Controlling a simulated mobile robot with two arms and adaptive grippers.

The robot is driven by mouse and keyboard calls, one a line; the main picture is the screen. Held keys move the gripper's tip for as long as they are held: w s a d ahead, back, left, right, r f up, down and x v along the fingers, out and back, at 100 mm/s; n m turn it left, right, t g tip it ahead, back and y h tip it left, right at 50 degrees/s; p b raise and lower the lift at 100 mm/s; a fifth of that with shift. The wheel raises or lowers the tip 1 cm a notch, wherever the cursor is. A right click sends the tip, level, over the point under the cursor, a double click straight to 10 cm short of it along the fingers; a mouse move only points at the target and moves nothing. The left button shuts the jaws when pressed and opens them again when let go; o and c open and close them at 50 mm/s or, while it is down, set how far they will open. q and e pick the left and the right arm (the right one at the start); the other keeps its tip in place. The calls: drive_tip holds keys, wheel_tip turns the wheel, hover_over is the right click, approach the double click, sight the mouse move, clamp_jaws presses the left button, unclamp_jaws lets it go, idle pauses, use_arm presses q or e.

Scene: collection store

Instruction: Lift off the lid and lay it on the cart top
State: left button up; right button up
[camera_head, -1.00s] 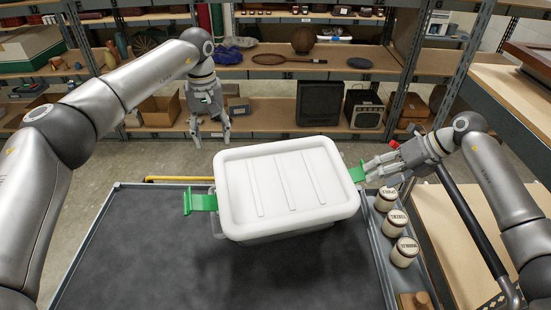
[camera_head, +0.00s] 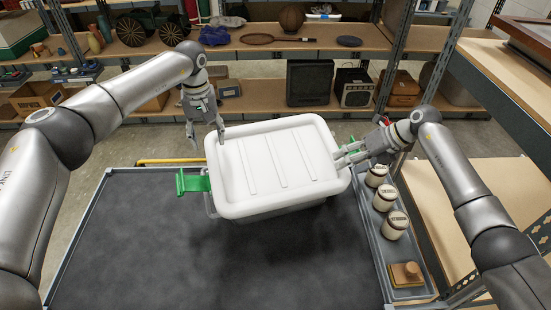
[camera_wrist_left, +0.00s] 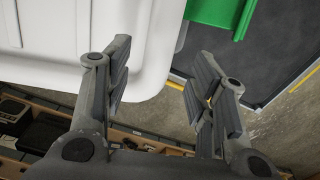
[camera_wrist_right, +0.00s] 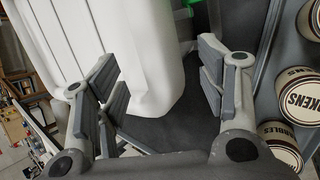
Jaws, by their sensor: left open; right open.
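The white lid (camera_head: 290,160) sits on a pale tub (camera_head: 285,211) on the dark cart top (camera_head: 130,250). A green latch (camera_head: 190,183) sticks out at the tub's left end. Another green latch shows partly behind my right gripper. My left gripper (camera_head: 207,135) is open at the lid's far left corner; in the left wrist view the lid's edge (camera_wrist_left: 150,60) lies by one finger. My right gripper (camera_head: 341,158) is open at the lid's right edge; in the right wrist view the lid (camera_wrist_right: 140,50) reaches between its fingers. Contact is unclear.
Several labelled jars (camera_head: 395,225) and a wooden block (camera_head: 406,272) stand in a side tray at the cart's right. Shelves (camera_head: 270,95) with a racket and radios stand behind. The cart top is bare to the left and front of the tub.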

sight(210, 148)
use_arm(q)
drive_tip(key=shift+f, duration=1.5)
use_arm(e)
drive_tip(key=shift+x, duration=1.45)
use_arm(q)
drive_tip(key=shift+r, duration=0.1)
clamp_jaws()
use_arm(e)
drive_tip(key=shift+d+f, duration=0.1)
drive_tip(key=c, duration=1.1)
